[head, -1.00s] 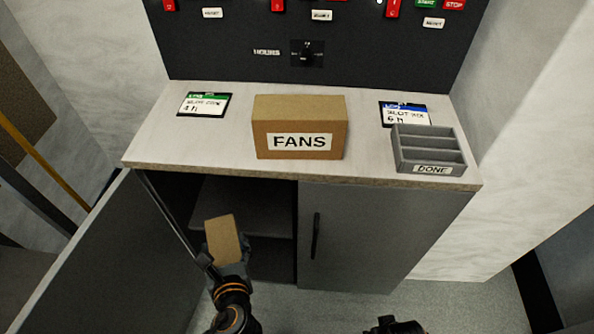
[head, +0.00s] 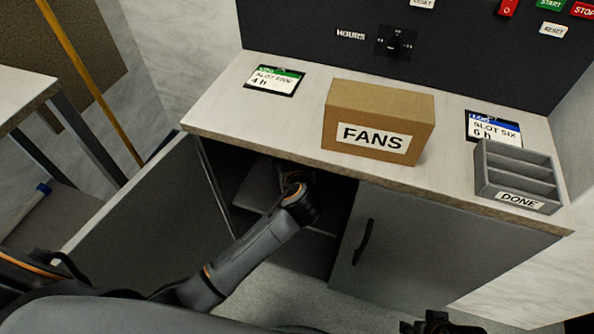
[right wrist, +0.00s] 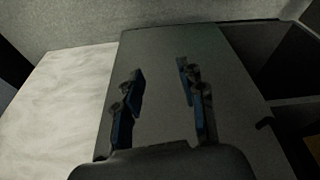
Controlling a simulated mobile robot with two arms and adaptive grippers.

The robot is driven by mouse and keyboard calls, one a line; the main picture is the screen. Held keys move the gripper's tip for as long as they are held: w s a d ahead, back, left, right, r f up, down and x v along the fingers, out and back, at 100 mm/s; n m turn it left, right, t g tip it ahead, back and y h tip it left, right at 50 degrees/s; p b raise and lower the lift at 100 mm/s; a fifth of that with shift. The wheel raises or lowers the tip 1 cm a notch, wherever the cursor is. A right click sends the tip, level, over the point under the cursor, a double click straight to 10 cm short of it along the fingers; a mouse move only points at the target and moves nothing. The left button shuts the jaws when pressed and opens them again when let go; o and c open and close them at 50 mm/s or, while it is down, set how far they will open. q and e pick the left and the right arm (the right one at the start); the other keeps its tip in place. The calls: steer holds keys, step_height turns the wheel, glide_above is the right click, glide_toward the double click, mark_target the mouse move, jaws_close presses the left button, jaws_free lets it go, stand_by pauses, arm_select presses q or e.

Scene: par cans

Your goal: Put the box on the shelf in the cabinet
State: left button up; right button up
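The cabinet (head: 450,255) has its left door (head: 150,215) open and its right door shut. A grey shelf (head: 250,196) shows in the dark left opening. My left arm reaches in there; its wrist (head: 299,196) is at the opening, and the fingers are hidden in shadow under the counter. The small brown box is not clearly visible now, so I cannot tell whether it is held or on the shelf. My right gripper (right wrist: 160,70) is open and empty in the right wrist view, facing the shut door; part of it shows at the head view's bottom edge (head: 436,323).
On the countertop (head: 225,120) stand a larger FANS box (head: 378,105), a grey DONE tray (head: 520,200) and two slot cards (head: 274,79) (head: 493,130). A black control panel (head: 320,20) rises behind. A table (head: 25,90) stands at left.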

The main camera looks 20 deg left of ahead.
arm_select(q)
steer(key=shift+w+f+b, duration=0.5)
steer(key=shift+w+f, duration=0.2)
steer(key=shift+f, duration=0.35)
steer(key=shift+f+b, duration=0.3)
steer(key=shift+f, duration=0.25)
step_height(320, 180, down, 3)
steer(key=shift+r+b, duration=0.1)
steer(key=shift+b, duration=0.7)
steer(key=shift+f, duration=0.35)
steer(key=shift+w+f+b, duration=0.1)
steer(key=shift+w+b, duration=0.05)
steer(key=shift+b, duration=0.15)
arm_select(e)
steer(key=r, duration=0.1)
steer(key=w+r+t, duration=0.1)
steer(key=r, duration=0.1)
steer(key=r+t, duration=0.1)
steer(key=shift+w+a+r, duration=0.25)
steer(key=shift+w+a, duration=0.05)
steer(key=shift+w, duration=0.05)
arm_select(q)
steer(key=o, duration=1.5)
steer(key=shift+f, duration=0.15)
steer(key=shift+c, duration=0.2)
arm_select(e)
steer(key=shift+s, duration=0.1)
